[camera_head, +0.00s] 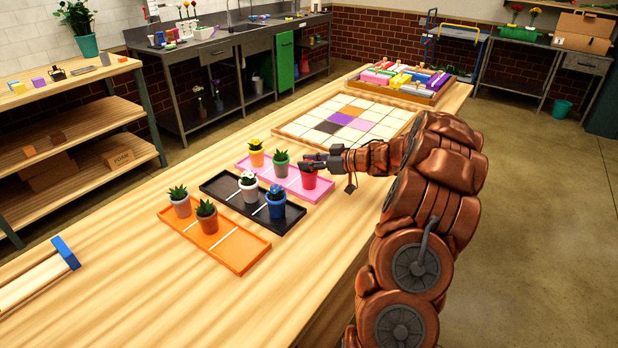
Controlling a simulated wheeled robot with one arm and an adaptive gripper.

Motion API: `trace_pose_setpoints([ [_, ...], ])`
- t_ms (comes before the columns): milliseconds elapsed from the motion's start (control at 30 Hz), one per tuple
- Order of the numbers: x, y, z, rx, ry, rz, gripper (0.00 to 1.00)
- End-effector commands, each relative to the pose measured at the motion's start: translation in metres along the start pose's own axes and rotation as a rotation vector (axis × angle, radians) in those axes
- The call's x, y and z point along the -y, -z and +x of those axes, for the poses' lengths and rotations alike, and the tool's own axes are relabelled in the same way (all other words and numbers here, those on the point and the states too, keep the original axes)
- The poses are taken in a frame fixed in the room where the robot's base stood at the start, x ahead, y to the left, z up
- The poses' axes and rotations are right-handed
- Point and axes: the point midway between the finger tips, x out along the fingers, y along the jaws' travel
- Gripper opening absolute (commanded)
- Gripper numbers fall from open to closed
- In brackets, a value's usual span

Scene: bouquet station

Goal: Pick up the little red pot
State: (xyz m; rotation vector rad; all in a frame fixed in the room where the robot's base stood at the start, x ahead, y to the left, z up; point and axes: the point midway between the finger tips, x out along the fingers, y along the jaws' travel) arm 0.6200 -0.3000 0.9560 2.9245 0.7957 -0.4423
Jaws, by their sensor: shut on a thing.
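I cannot tell whether the pot's base touches the tray. My arm reaches in low from the right over the wooden table.
A black tray (228,200) holds a white and a blue pot. An orange tray (243,250) holds two pots. A tiled board (375,141) lies behind my gripper.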

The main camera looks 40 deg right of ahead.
Motion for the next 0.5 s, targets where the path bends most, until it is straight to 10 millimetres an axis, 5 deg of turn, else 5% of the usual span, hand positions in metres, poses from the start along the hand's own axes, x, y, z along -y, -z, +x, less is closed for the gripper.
trace_pose_setpoints([
  [200,0.0001,-0.0001,0.0000,0.000,0.000,0.000,0.00],
  [500,0.0003,-0.0002,0.0001,0.000,0.001,0.000,0.00],
])
